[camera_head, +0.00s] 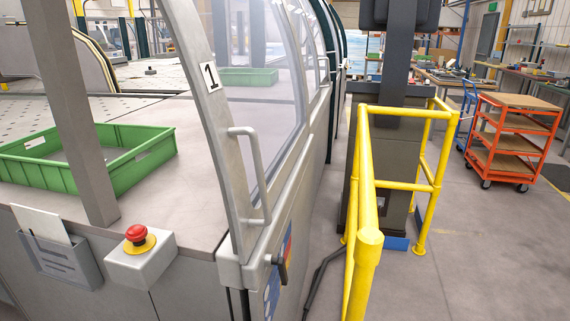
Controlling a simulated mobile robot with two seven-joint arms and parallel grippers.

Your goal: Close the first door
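The first door (211,85) is a curved, light grey framed panel with clear glazing and a "1" label, in the middle left of the head view. Its vertical bar handle (257,180) is on the near edge, facing right. A gap lies between this edge and the grey post (72,110) to the left, and the machine's bed shows through it. Neither of my grippers is in view, and nothing touches the handle.
A green crate (155,152) sits on the machine's bed behind the post. A red emergency button (137,233) is on the front ledge. Yellow guard rails (367,220) stand right of the door beside a dark column. An orange shelf cart (512,140) stands farther right, with clear floor before it.

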